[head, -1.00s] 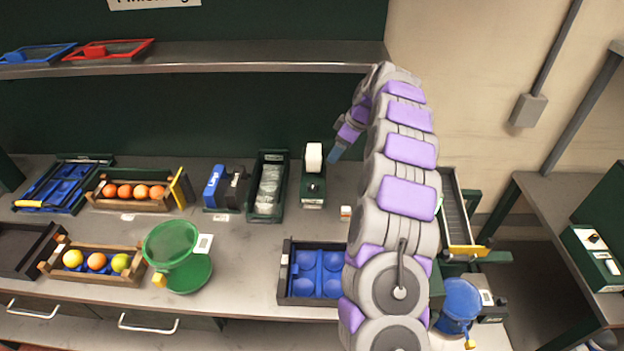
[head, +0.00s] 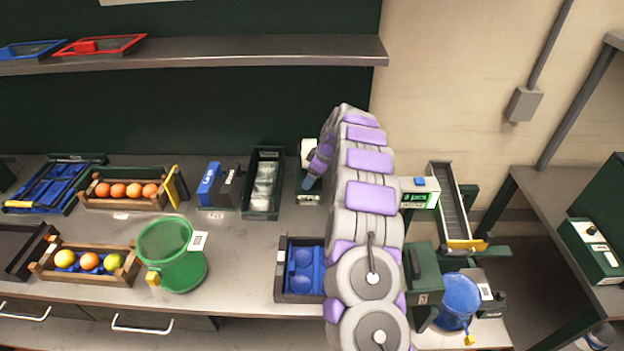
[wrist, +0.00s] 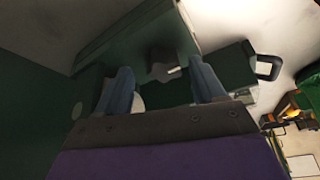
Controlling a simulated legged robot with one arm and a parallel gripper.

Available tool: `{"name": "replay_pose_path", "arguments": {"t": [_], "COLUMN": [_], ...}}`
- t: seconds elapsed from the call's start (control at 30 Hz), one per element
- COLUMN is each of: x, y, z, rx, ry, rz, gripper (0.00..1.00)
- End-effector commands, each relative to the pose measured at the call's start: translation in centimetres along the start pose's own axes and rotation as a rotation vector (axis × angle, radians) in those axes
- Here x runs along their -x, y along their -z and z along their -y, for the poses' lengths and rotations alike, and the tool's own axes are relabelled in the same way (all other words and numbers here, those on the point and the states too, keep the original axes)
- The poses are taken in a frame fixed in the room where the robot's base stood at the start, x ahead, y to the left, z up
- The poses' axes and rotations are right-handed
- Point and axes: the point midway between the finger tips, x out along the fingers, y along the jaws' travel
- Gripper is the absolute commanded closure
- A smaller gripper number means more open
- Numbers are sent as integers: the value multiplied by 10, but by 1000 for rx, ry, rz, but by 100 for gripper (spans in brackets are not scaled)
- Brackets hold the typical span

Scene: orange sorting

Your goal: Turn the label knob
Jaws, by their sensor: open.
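The label dispenser (head: 307,199) is a small dark green unit with a white roll (head: 307,150) at its back, standing on the bench. Its knob is hidden behind my gripper (head: 311,181) in the head view. In the wrist view the dark knob (wrist: 164,66), with a pale mark, shows between and beyond the fingertips. My gripper (wrist: 163,80) is open, with its two blue-grey fingers apart on either side of the knob in that picture. Nothing is between the fingers that I can see held. Whether the fingers touch the knob, I cannot tell.
A dark green bin (head: 249,207) of clear packets stands left of the dispenser. A dark crate with blue cups (head: 285,285) is in front. A green bowl scale (head: 172,250) and orange crates stand further left. A conveyor (head: 449,200) is at the right.

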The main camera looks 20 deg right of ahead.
Motion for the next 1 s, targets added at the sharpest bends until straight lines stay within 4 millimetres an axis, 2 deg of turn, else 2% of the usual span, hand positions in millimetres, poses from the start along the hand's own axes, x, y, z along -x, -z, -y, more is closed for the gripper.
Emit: {"name": "replay_pose_path", "arguments": {"t": [0.1, 0.37, 0.9, 1.0], "x": [-10, -10, -9, -9], "y": [0, -1, -1, -1], "z": [1, -2, -2, -2], "rx": [1, 0, -1, -1], "ry": [2, 1, 0, 0], "rz": [2, -2, -2, -3], "gripper": [31, 31, 83, 87]}}
